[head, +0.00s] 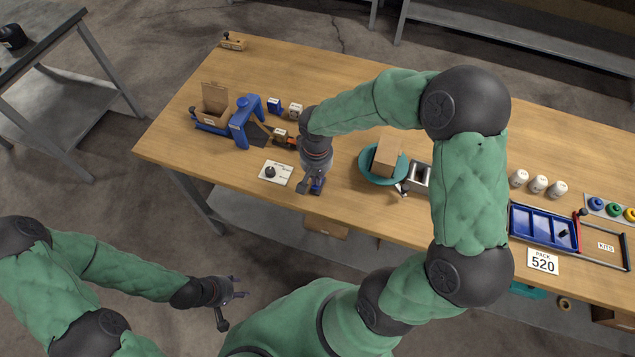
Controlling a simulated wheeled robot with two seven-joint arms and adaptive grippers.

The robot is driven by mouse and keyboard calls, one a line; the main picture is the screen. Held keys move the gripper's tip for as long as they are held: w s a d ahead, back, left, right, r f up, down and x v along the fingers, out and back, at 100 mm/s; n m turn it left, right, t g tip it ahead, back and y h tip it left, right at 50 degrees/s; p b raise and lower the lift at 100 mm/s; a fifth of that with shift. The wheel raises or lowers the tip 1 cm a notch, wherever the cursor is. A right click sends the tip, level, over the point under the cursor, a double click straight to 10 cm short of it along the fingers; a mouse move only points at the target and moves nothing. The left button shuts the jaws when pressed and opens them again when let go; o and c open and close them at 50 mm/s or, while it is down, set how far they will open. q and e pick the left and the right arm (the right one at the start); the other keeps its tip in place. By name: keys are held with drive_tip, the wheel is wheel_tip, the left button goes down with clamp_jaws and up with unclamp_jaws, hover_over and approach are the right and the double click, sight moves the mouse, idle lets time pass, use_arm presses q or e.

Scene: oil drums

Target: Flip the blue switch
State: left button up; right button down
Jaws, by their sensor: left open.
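A small blue object (317,187), which looks like the blue switch, is at the front edge of the wooden table, partly hidden by my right gripper. My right gripper (311,186) points down right at it from above. Whether its fingers touch or close on the blue part cannot be made out. The switch's position is too small to read. My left gripper (232,308) is open and empty, low in front of the table and well away from the switch.
A white plate with a black knob (271,172) lies just left of my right gripper. Behind are a blue press-like device (243,121) and small blocks. A teal bowl holding a brown box (388,156) stands to the right. A blue tray (542,229) is further right.

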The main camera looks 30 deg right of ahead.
drive_tip(key=shift+f+b, duration=0.6)
drive_tip(key=shift+f, duration=0.1)
idle(0.4)
drive_tip(key=shift+r+p, duration=2.55)
drive_tip(key=shift+r, duration=1)
